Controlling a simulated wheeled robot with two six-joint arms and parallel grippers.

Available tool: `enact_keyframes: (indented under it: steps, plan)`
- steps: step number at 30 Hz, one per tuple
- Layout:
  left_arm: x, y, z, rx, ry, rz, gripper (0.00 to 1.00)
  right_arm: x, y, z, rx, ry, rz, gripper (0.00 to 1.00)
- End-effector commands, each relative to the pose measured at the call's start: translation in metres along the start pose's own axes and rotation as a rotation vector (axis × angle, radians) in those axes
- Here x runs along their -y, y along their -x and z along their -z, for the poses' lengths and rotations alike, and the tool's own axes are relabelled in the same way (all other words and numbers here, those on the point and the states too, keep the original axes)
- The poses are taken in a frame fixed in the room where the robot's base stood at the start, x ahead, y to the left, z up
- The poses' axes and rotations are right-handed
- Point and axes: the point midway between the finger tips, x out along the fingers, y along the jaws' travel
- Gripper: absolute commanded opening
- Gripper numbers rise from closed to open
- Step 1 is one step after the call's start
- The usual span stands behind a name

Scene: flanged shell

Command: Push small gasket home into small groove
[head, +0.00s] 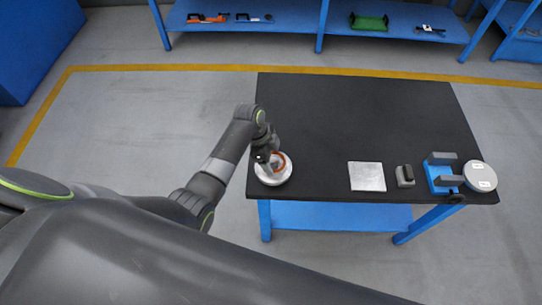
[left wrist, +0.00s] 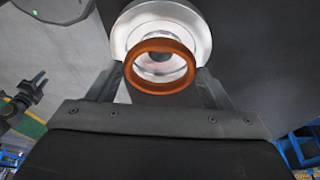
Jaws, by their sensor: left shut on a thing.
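The small gasket is an orange-brown ring (left wrist: 160,88); it also shows in the head view (head: 281,161). My left gripper (left wrist: 160,80) is shut on the ring, with a finger at each side of it. The flanged shell (left wrist: 203,30) is a round, pale metal part with a raised hub, on the left front of the table in the head view (head: 272,178). The ring is in front of the shell's centre in the left wrist view. The small groove cannot be made out, and I cannot tell whether ring and shell touch.
The black table (head: 350,115) is clear at its middle and back. Along its front right are a pale square plate (head: 367,176), a small dark grey block (head: 405,175), a blue fixture (head: 440,178) and a grey disc (head: 481,175). Blue shelves (head: 285,18) stand behind.

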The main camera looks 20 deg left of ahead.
Motion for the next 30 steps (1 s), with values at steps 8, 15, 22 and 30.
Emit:
enact_keyframes:
  steps: [8,15,22,30]
  plan:
    - [0.0,0.001,0.001,-0.001,-0.001,0.0,0.43,-0.001,0.005,0.001,0.0,0.0,0.0,0.36]
    - [0.0,0.0,0.001,-0.001,-0.001,0.001,0.43,-0.001,0.005,0.001,0.0,0.0,0.0,0.36]
    - [0.0,-0.003,-0.001,-0.001,-0.001,0.001,0.43,-0.001,0.002,0.0,0.0,0.0,0.0,0.36]
    - [0.0,-0.01,-0.003,-0.001,-0.001,0.001,0.43,-0.001,-0.003,0.0,0.0,0.0,-0.001,0.36]
